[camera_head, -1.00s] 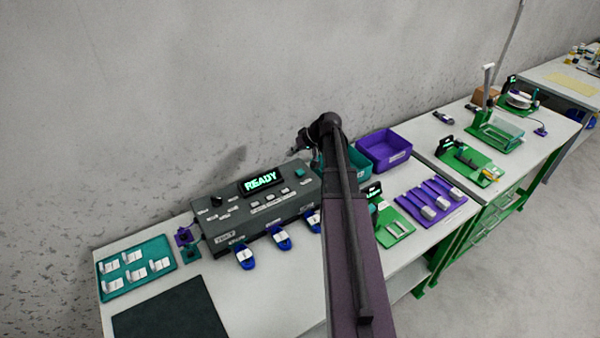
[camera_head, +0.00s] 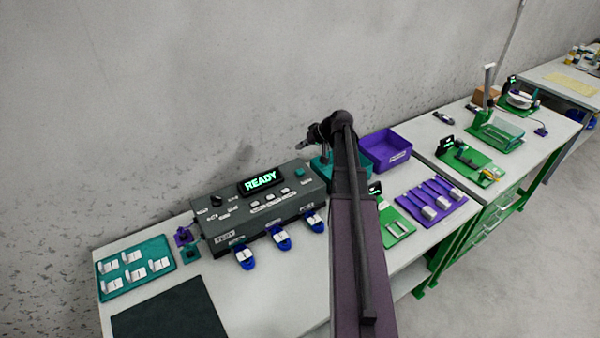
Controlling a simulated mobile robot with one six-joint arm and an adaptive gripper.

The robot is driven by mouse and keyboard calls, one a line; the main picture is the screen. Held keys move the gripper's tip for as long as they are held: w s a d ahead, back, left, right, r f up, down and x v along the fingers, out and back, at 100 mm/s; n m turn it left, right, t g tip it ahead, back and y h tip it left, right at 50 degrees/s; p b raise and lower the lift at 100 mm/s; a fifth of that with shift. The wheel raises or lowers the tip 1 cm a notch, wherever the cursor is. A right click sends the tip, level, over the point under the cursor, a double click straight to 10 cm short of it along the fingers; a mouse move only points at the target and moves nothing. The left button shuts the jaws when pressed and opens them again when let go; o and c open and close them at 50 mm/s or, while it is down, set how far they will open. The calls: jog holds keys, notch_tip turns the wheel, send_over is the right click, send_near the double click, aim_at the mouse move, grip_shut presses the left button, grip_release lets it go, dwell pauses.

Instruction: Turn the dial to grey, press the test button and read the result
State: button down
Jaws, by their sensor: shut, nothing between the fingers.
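The dark grey tester box (camera_head: 262,211) stands on the white bench at the left. Its lit display (camera_head: 261,180) reads READY. A black dial (camera_head: 216,201) sits on its top left; its pointer setting is too small to read. A teal button (camera_head: 299,172) is at its top right, uncovered. My gripper (camera_head: 303,145) is small in view, shut and empty, above and behind the box's right end. It points left and is apart from the dial and button.
Several blue connectors (camera_head: 282,239) line the box's front. A teal tray (camera_head: 137,267) with white pieces and a dark mat (camera_head: 170,310) lie left. A purple bin (camera_head: 385,151) and purple rack (camera_head: 431,201) are right. My arm hides part of the bench.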

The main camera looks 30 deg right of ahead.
aim_at(297, 170)
jog(key=shift+f+b, duration=4.05)
jog(key=shift+f, duration=0.15)
jog(key=shift+f+b, duration=0.95)
jog(key=shift+r, duration=0.15)
jog(key=shift+r+p, duration=0.8)
jog(key=shift+p, duration=0.15)
jog(key=shift+r, duration=0.1)
notch_tip(297, 170, up, 5)
jog(key=p, duration=0.5)
dwell(0.7)
